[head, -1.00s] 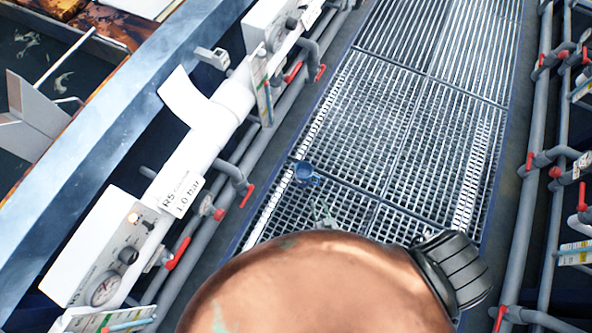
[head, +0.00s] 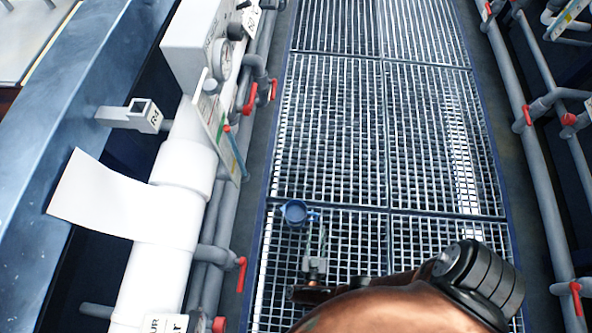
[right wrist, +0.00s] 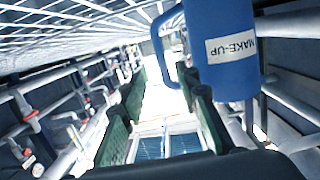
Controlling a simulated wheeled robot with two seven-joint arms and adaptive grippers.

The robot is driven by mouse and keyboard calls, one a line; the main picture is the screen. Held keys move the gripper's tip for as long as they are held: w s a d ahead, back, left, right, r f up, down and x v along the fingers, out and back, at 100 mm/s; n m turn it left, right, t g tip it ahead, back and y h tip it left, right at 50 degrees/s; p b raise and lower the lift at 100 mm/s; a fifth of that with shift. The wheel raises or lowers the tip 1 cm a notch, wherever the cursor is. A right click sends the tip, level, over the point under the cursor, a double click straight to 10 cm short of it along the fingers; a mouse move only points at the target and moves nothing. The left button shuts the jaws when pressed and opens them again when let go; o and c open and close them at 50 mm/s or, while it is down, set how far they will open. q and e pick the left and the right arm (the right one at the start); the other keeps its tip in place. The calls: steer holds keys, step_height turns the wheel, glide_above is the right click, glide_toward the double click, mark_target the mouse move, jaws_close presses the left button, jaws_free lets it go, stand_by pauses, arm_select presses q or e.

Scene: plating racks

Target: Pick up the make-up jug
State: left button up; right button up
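The make-up jug (head: 295,212) is small and blue in the head view and stands on the floor grating, its handle toward the right. In the right wrist view, which is upside down, the jug (right wrist: 225,55) is large and close, with a white MAKE-UP label. Its handle points left there, toward the space between the fingertips. My right gripper (head: 315,243) is just below the jug in the head view. Its green-padded fingers (right wrist: 163,103) are spread wide with nothing held between them. My left gripper is not in view.
The metal grating (head: 335,130) forms a clear walkway. Grey pipes with red valve handles (head: 241,274) run along both sides. A white pipe (head: 170,210) with a white sheet (head: 105,195) and a gauge box (head: 195,45) line the left.

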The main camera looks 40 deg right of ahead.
mark_target(316, 219)
steer(key=x, duration=0.3)
steer(key=b+x, duration=0.1)
steer(key=x, duration=0.2)
steer(key=shift+w+a+f, duration=0.2)
steer(key=shift+a, duration=0.05)
steer(key=shift+c, duration=0.2)
jaws_close()
stand_by(0.4)
